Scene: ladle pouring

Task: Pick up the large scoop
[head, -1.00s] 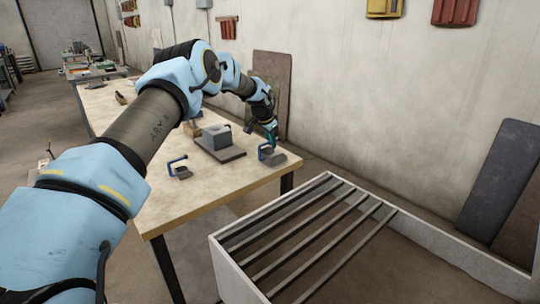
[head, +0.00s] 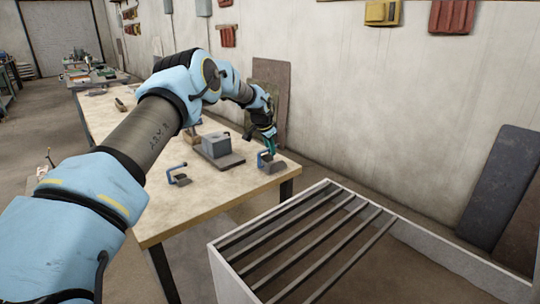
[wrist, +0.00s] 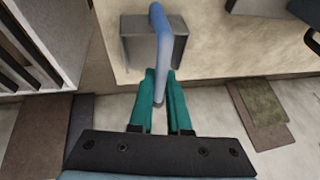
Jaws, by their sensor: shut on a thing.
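The large scoop (head: 274,167) has a grey box-shaped bowl and a blue handle. It is at the near right corner of the wooden table in the head view, and its bowl also shows at the top of the wrist view (wrist: 134,48). My gripper (head: 268,147) is above it, with teal fingers pointing down. In the wrist view my gripper (wrist: 160,76) is shut on the blue handle, one finger on each side. I cannot tell whether the bowl touches the table. A smaller scoop (head: 182,180) with a blue handle sits to the left.
A grey block on a dark base (head: 217,147) stands on the table (head: 215,196) between the scoops. A white-walled bin (head: 222,268) with dark bars across it is in front, below the table's right end. The wall is close behind on the right.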

